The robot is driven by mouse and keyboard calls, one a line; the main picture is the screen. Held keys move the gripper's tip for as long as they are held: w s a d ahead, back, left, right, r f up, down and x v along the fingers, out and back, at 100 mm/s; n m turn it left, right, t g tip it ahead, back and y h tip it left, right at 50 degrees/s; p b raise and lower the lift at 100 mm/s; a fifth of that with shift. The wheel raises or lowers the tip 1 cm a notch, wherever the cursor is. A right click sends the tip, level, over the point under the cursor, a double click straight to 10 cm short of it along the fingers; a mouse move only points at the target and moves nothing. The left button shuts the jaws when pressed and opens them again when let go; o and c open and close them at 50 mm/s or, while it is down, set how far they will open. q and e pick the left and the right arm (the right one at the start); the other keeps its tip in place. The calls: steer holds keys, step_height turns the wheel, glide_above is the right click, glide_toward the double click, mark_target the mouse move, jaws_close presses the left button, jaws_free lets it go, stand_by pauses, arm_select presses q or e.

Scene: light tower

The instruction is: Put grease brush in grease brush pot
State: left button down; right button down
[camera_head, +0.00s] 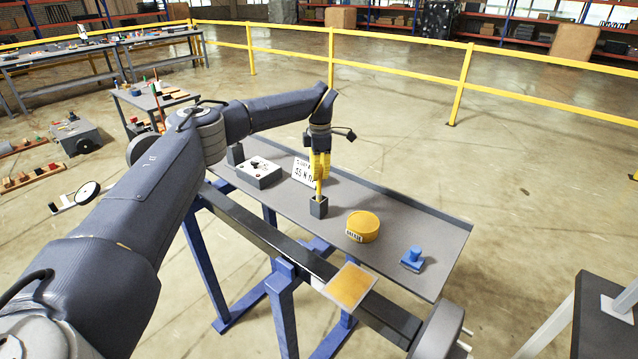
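My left gripper (320,168), with yellow fingers, points down over the bench, right above a small dark square pot (318,208). A thin yellow-orange brush handle (319,188) runs from between the fingers down to the pot's mouth, nearly upright. The lower end of the brush is hidden in the pot. The fingers are around the handle's upper part, but I cannot tell whether they grip it. A round yellow-orange tin (362,226) with a grease label stands to the right of the pot. My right gripper is not in view.
A grey bench (415,222) carries a control box (259,172), a white sign (302,172) behind the pot and a blue part (412,258) at the right. An orange plate (350,286) is at the bench's front edge. A yellow railing (400,38) runs behind.

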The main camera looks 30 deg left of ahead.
mark_target(319, 193)
arm_select(q)
steer(key=shift+f, duration=1.75)
steer(key=c, duration=1.6)
jaws_free()
steer(key=r, duration=1.2)
steer(key=shift+w+r, duration=0.15)
steer(key=shift+w, duration=0.1)
